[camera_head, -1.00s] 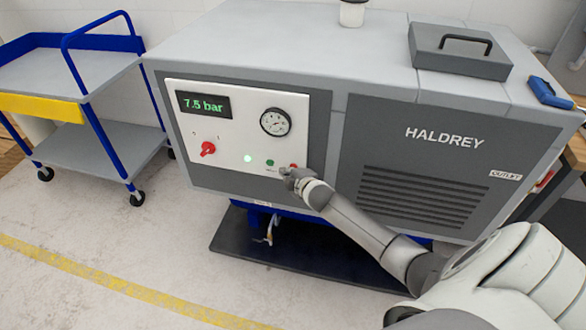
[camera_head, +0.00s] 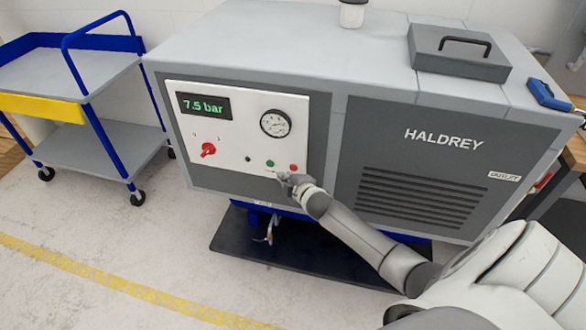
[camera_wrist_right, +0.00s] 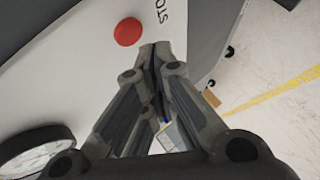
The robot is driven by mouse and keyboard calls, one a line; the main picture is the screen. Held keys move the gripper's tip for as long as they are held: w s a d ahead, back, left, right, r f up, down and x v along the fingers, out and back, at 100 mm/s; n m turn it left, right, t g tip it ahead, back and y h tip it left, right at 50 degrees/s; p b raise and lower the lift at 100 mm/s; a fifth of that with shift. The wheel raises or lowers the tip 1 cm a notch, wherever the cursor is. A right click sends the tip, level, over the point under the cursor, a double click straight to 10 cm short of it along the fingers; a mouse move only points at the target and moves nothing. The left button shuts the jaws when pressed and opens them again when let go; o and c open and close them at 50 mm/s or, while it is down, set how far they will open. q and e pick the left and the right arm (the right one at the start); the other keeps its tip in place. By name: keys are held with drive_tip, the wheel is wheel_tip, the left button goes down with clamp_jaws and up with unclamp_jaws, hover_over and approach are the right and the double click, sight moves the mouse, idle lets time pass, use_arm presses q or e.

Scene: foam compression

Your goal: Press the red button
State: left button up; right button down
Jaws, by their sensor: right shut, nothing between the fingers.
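The red button (camera_head: 293,167) is on the lower right of the white control panel (camera_head: 235,150), just right of a green button (camera_head: 270,163). In the right wrist view the red button (camera_wrist_right: 128,32) shows as a plain red disc, with part of a label beside it. My right gripper (camera_head: 281,177) is shut and empty, its tips just below and left of the red button. In the right wrist view its closed fingertips (camera_wrist_right: 155,52) are beside the red button, not over it. My left gripper is not in view.
The panel also has a display (camera_head: 204,105) reading 7.5 bar, a gauge (camera_head: 275,123), a red knob (camera_head: 208,149) and a dark lamp (camera_head: 248,159). A blue cart (camera_head: 100,145) stands at the left. The floor before the machine is clear at the left.

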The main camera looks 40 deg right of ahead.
drive_tip(key=shift+s+a+p, duration=0.75)
drive_tip(key=shift+s+a, duration=1)
drive_tip(key=shift+a, duration=0.15)
drive_tip(key=s+a+f+m+g+y, duration=0.1)
drive_tip(key=s+a+f+m+g, duration=0.15)
drive_tip(key=s+f, duration=0.85)
drive_tip(key=s+a+f+m+g, duration=0.25)
drive_tip(key=s+f, duration=0.55)
drive_tip(key=f, duration=0.5)
drive_tip(key=s+a+f+m+g, duration=0.1)
drive_tip(key=s+f, duration=0.3)
drive_tip(key=s, duration=0.6)
drive_tip(key=s+a+f+m+g, duration=0.2)
drive_tip(key=s+f, duration=0.3)
drive_tip(key=s, duration=0.6)
drive_tip(key=s+a+f+m+g+y, duration=0.1)
drive_tip(key=s+a+f+m+g, duration=0.1)
drive_tip(key=s, duration=0.9)
wheel_tip(320, 180, down, 2)
drive_tip(key=shift+a+f+g, duration=0.15)
drive_tip(key=shift+a+g, duration=0.55)
drive_tip(key=shift+g, duration=0.2)
drive_tip(key=c, duration=2.2)
unclamp_jaws()
